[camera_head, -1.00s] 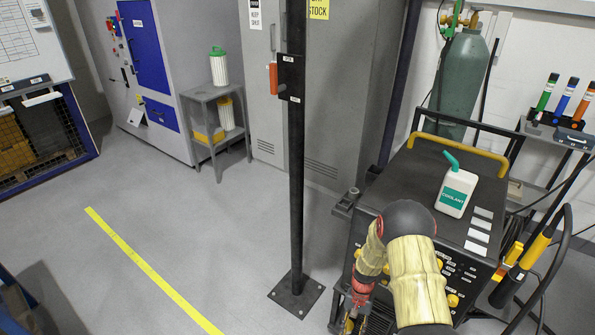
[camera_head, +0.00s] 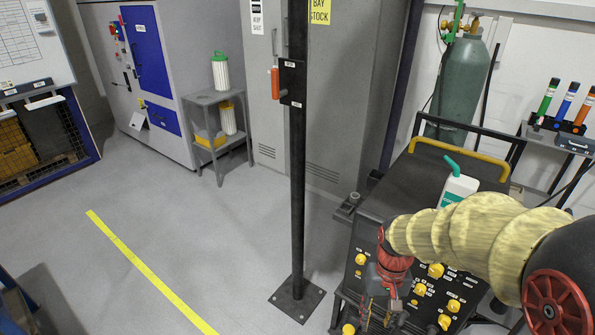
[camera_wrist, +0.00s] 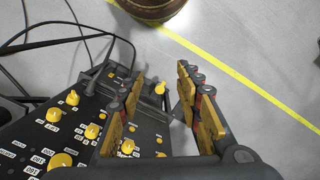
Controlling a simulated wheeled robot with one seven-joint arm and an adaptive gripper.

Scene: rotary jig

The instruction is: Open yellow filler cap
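The sloped black panel (camera_head: 400,270) on the front of the cart carries several yellow knobs or caps, such as one at its right (camera_head: 436,270). None is clearly marked as the filler cap, so I cannot tell which it is. My gripper (camera_head: 376,308) hangs in front of the panel, pointing down. In the wrist view my gripper (camera_wrist: 161,80) is open, with its two fingers apart. A small yellow cap-like piece (camera_wrist: 160,88) shows between the fingertips, near the panel's edge; its distance from them is unclear. Other yellow knobs (camera_wrist: 92,131) lie left of the fingers.
A white coolant bottle (camera_head: 459,188) with a green spout stands on the cart top, partly behind my arm. A black post (camera_head: 297,180) stands left of the cart. Black cables (camera_wrist: 60,35) run beside the panel in the wrist view.

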